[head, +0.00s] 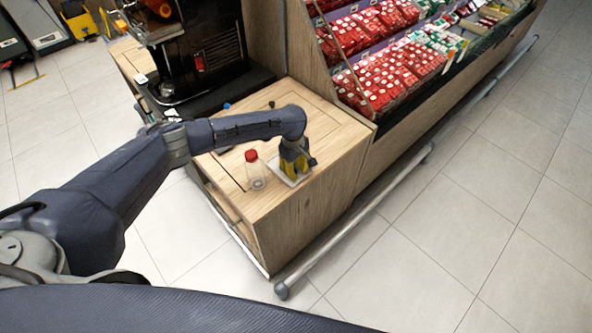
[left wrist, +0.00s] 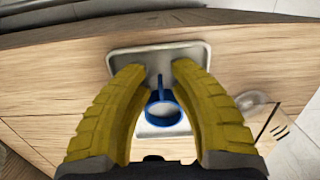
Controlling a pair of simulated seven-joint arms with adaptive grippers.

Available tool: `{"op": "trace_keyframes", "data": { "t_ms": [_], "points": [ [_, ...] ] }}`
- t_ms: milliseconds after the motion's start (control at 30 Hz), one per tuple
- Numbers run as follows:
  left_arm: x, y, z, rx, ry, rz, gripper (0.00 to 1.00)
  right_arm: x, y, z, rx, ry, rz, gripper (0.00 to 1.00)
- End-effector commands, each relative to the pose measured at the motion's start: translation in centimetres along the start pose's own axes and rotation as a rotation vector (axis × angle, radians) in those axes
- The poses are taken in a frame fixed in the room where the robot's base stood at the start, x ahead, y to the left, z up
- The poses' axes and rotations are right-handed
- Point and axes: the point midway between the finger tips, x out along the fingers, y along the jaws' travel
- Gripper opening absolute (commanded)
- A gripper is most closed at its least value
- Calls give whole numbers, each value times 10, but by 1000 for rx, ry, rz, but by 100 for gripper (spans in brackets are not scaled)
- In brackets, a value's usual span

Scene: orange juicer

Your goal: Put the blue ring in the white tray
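The white tray (head: 289,180) lies at the near right corner of the wooden counter. My left gripper (head: 294,168), with yellow fingers, points down over it. In the left wrist view the tray (left wrist: 150,57) shows behind the fingers. The blue ring (left wrist: 163,121), with a short stem, is between the two fingers of the left gripper (left wrist: 158,70) and in front of the tray. Gaps show on both sides of the ring, so the fingers are apart and open. I cannot tell whether the ring rests on the tray's floor. The ring is hidden in the head view. My right gripper is not in view.
A clear bottle with a red cap (head: 253,157) stands on the counter (head: 322,132) just left of the tray. A black juicer machine (head: 200,60) is at the back left. A shelf of red packs (head: 400,70) adjoins the counter at the right.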

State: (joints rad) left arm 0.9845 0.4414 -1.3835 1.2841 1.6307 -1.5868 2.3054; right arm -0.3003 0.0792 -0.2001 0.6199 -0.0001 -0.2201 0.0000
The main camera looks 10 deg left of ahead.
Motion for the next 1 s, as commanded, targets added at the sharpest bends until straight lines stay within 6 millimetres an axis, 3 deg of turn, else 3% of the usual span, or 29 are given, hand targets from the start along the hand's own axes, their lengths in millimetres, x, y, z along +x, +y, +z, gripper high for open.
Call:
{"op": "trace_keyframes", "data": {
  "t_ms": [300,467,1000],
  "points": [
    [-1,0,0,0,0,0,27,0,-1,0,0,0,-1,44],
    [-12,0,0,2,1,1,27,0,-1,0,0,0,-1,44],
    [-100,0,0,2,2,1,27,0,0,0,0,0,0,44]
  ]
}}
